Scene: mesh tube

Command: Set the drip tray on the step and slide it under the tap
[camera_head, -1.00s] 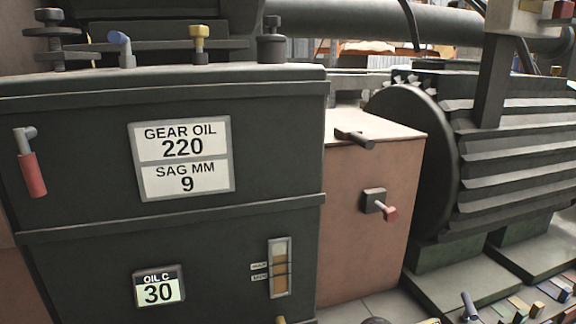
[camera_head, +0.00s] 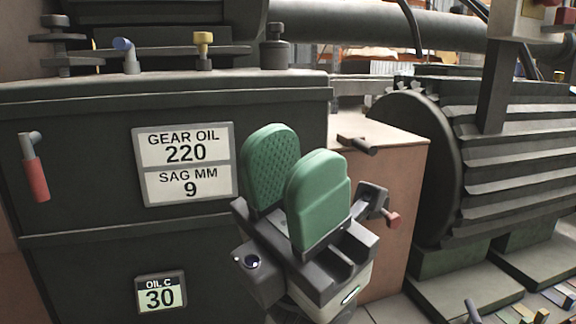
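My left gripper (camera_head: 295,150) is raised in front of the dark gearbox housing (camera_head: 80,205), at the middle of the head view. Its two green pads stand apart with a gap between them, and nothing shows in the gap. No drip tray or step can be made out in this view. I cannot tell which fitting is the tap. A red-handled fitting (camera_head: 35,178) is on the housing's left side. A red-tipped lever (camera_head: 391,219) is on the brown box, just right of my gripper. My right gripper is out of view.
A brown box (camera_head: 405,165) stands right of the housing, with a large ribbed motor (camera_head: 520,160) beyond it. Labels reading GEAR OIL 220 (camera_head: 185,150) and OIL C 30 (camera_head: 160,295) are on the housing. Small coloured pieces (camera_head: 560,293) lie at the lower right.

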